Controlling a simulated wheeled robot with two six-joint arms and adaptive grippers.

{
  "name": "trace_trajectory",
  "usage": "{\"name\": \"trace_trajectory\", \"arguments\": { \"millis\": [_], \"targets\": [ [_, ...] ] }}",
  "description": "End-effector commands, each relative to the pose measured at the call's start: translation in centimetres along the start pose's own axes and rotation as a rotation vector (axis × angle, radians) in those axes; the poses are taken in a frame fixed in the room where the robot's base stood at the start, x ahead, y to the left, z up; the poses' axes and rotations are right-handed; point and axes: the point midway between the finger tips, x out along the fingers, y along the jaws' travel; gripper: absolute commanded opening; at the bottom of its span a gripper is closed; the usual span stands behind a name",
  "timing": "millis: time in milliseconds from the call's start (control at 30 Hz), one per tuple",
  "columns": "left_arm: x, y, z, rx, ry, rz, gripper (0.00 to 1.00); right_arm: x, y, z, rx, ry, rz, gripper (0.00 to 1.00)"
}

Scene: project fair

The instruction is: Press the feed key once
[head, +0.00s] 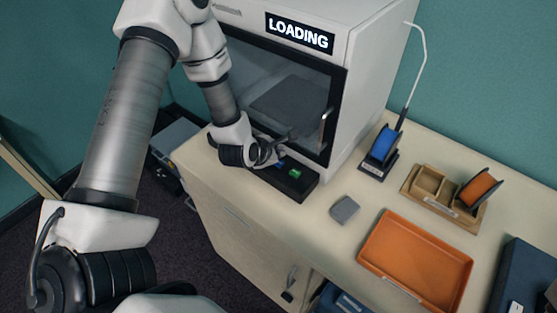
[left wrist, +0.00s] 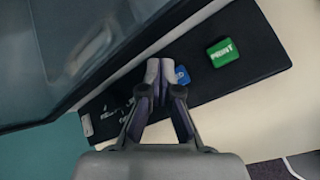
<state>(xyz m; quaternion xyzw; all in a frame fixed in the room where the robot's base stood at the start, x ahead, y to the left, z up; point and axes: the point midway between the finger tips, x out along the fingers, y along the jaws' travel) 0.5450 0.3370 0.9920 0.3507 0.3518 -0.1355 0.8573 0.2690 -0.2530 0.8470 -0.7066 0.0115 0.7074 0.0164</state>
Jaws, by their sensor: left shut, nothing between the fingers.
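The feed key (left wrist: 182,75) is a small blue key on the black key panel (left wrist: 240,85) at the foot of the printer. Its label is partly hidden behind my left gripper; only its last letter or so shows. In the head view the blue key (head: 281,165) lies just left of the green PRINT key (head: 295,173), which also shows in the left wrist view (left wrist: 223,53). My left gripper (left wrist: 160,80) is shut and empty. Its tips lie over the panel beside the blue key; I cannot tell whether they touch it. The left gripper (head: 276,148) also shows in the head view. My right gripper is not in view.
The white printer (head: 367,70) has a dark glass door and a sign (head: 300,33) reading LOADING. A blue spool (head: 383,144), a grey block (head: 345,208), an orange tray (head: 372,262) and a wooden holder (head: 411,190) with an orange spool (head: 478,188) stand to the right.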

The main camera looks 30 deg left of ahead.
Motion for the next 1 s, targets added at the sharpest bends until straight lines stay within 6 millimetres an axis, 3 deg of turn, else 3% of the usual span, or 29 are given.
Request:
{"name": "trace_trajectory", "arguments": {
  "millis": [400, 1000],
  "targets": [
    [-3.0, 2.2, 2.2, 0.000, -0.001, 0.001, 0.00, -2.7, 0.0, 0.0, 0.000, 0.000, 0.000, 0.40],
    [-3.0, 2.2, 2.2, 0.000, 0.000, 0.001, 0.00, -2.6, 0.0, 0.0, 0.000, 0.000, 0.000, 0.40]
  ]
}}
